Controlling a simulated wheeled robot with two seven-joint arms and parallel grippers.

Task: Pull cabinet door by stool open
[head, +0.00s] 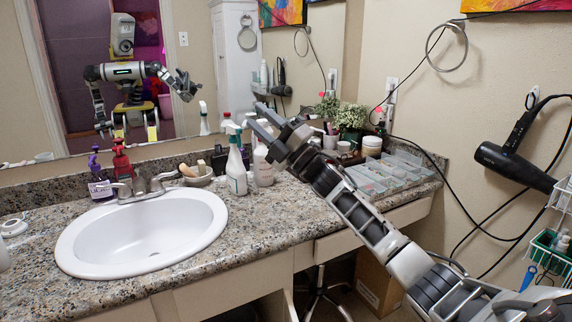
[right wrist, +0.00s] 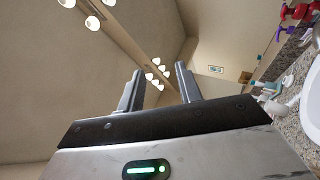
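The under-counter cabinet front (head: 222,296) is cream and shows only at the bottom of the head view. A pale upright panel edge (head: 291,303) stands beside a dark gap, left of the stool (head: 322,292). I cannot tell whether it is the door or the cabinet side; the handle is out of view. My right gripper (head: 259,118) is raised above the counter, well away from the cabinet. In the right wrist view its fingers (right wrist: 160,88) are apart and empty. My left gripper is not directly in view.
The granite counter (head: 270,226) holds a white sink (head: 142,232), spray bottles (head: 236,165), plants and a clear organizer (head: 385,175). A hair dryer (head: 515,165) and cords hang on the right wall. A cardboard box (head: 378,282) stands under the counter. A mirror reflects me.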

